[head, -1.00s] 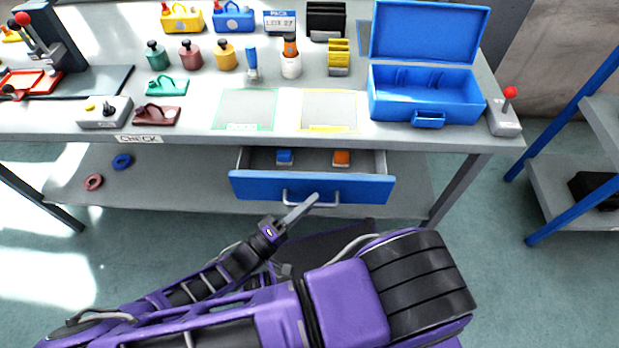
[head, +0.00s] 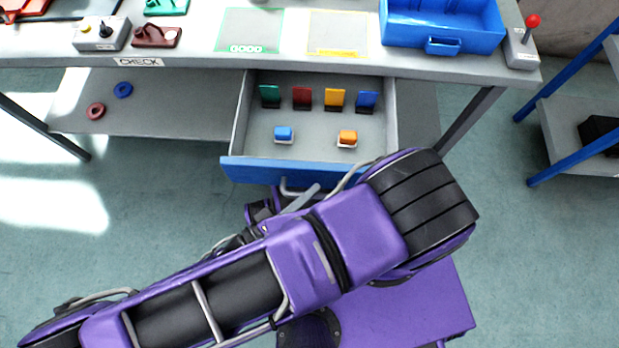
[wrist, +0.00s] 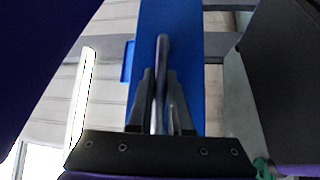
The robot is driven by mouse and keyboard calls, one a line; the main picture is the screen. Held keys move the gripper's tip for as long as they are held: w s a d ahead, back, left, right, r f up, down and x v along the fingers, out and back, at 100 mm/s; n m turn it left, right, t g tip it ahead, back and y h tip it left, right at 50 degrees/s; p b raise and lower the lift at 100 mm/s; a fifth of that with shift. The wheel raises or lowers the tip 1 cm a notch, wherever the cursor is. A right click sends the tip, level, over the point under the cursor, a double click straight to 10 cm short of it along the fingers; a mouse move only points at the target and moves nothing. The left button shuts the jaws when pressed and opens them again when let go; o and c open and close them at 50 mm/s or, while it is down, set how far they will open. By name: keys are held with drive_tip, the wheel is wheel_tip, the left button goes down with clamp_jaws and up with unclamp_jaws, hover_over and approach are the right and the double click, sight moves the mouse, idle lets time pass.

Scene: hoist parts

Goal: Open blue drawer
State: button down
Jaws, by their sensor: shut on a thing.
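The blue drawer (head: 270,171) hangs under the workbench and is pulled well out toward me in the head view. My gripper (head: 306,196) is at the drawer's front, partly hidden behind my purple arm. In the wrist view my gripper (wrist: 161,90) is shut on the grey bar handle (wrist: 161,55), with the blue drawer front (wrist: 186,30) behind it.
The grey workbench top (head: 190,60) is above the drawer. Two rings lie on the lower shelf (head: 160,110). A blue-framed rack (head: 570,120) stands at the right.

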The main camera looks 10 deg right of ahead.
drive_tip(key=c, duration=0.8)
unclamp_jaws()
drive_tip(key=shift+c, duration=0.2)
drive_tip(key=shift+a, duration=0.1)
drive_tip(key=b+v, duration=0.1)
drive_tip(key=v, duration=1.6)
drive_tip(key=shift+a+f, duration=0.15)
drive_tip(key=shift+a, duration=0.05)
